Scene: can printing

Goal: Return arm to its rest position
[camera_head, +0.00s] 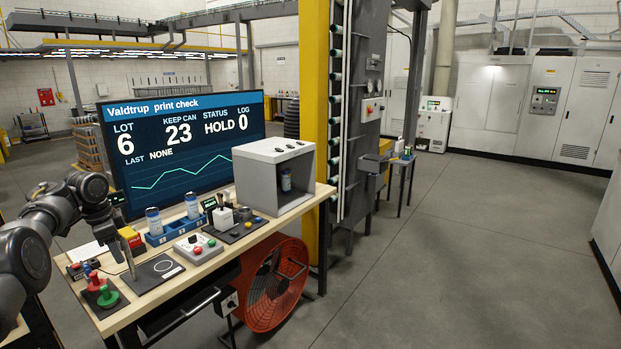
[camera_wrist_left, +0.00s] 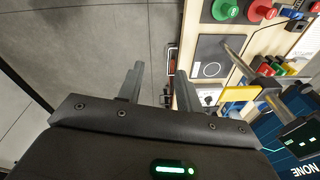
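My left arm comes in from the left edge in the head view, with its left gripper (camera_head: 122,256) reaching down over the left part of the wooden bench (camera_head: 136,308). The gripper is near a black pad with a white circle (camera_head: 140,285). In the left wrist view the two fingers of the left gripper (camera_wrist_left: 158,85) stand apart, and I see nothing between them but floor and the bench edge. The pad (camera_wrist_left: 208,48) lies to the right of the fingers there. My right gripper is not in view.
Close by on the bench are red (camera_head: 93,281) and green (camera_head: 108,296) knobs, a button box (camera_head: 198,247) and a blue holder (camera_head: 170,235) with two cans. A grey open box (camera_head: 262,175) holds another can. A screen (camera_head: 185,150) stands behind. Floor at right is clear.

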